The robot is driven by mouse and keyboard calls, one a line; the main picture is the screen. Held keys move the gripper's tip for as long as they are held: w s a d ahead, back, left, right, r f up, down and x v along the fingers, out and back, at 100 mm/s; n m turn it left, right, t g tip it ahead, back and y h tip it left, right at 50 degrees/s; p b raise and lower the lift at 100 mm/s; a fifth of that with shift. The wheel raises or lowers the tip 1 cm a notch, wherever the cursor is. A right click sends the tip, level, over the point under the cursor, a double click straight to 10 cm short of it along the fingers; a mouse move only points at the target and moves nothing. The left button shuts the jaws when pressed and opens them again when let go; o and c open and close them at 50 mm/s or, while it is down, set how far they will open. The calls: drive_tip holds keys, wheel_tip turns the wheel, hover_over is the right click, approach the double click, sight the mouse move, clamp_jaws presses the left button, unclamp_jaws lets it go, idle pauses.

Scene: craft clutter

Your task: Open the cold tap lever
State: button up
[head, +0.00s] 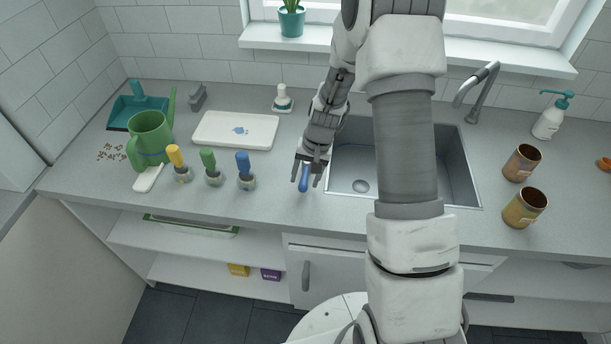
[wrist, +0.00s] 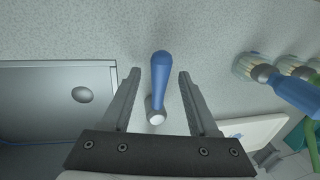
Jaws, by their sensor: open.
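A blue lever (head: 304,178) with a metal end, which looks like the cold tap lever, is on the counter at the sink's left front. In the wrist view the blue lever (wrist: 161,75) lies between my two fingers, its rounded end towards the top and its metal end nearer my palm. My gripper (head: 305,185) is open, with a finger on each side of the lever. In the wrist view my gripper (wrist: 159,74) shows a gap between each finger and the lever. The grey spout (head: 480,88) rises behind the sink.
The sink (head: 347,160) is right of the lever, partly hidden by my arm. Yellow, green and blue-handled brushes (head: 245,165) stand to the left. A white tray (head: 235,130) and a green watering can (head: 150,135) are further left. Two rusty cans (head: 524,208) stand right of the sink.

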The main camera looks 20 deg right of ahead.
clamp_jaws()
idle(0.3)
idle(1.1)
